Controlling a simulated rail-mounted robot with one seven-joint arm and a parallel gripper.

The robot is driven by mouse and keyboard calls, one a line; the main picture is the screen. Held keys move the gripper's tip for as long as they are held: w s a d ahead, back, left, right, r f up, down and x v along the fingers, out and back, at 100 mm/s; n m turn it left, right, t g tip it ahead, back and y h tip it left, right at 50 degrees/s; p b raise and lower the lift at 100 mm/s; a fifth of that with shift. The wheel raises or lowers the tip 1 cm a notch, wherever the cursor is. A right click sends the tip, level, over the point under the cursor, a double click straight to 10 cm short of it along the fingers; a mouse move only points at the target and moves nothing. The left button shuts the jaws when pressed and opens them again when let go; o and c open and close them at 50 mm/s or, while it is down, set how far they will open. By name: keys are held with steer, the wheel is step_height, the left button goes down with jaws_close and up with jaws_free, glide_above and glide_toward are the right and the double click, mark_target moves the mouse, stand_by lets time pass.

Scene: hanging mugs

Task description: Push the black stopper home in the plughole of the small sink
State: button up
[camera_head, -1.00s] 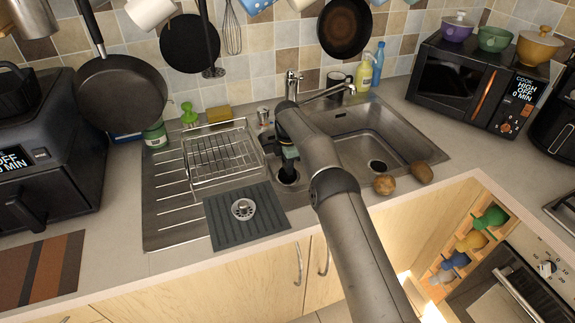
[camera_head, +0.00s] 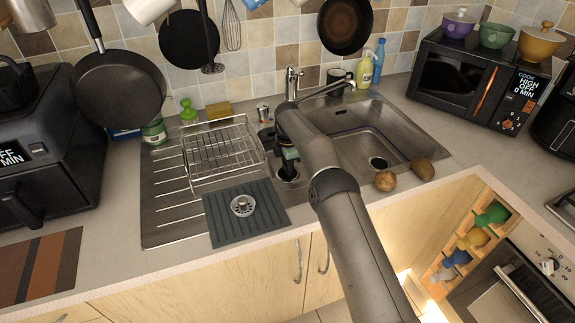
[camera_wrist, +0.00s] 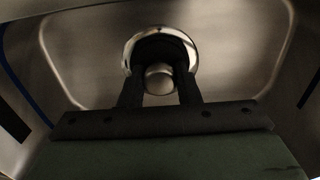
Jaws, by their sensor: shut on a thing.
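The black stopper (camera_wrist: 160,46) shows in the wrist view as a dark disc with a round metal knob, inside the bright chrome ring of the plughole (camera_wrist: 128,52). My gripper (camera_wrist: 159,72) is shut on the stopper, one dark finger on each side of the knob. In the head view my gripper (camera_head: 289,160) points down into the small sink, over its plughole, and my arm covers part of it. The stopper lies within the ring's outline. I cannot tell how deep it sits.
A wire dish rack (camera_head: 222,150) stands on the drainer to the left. A dark ribbed mat (camera_head: 225,228) with a metal strainer (camera_head: 242,206) lies in front. The tap (camera_head: 292,84) rises behind.

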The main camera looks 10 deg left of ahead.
steer(key=o, duration=1)
steer(key=shift+o, duration=0.2)
step_height(320, 180, up, 9)
steer(key=shift+r, duration=0.2)
step_height(320, 180, up, 8)
steer(key=p, duration=0.8)
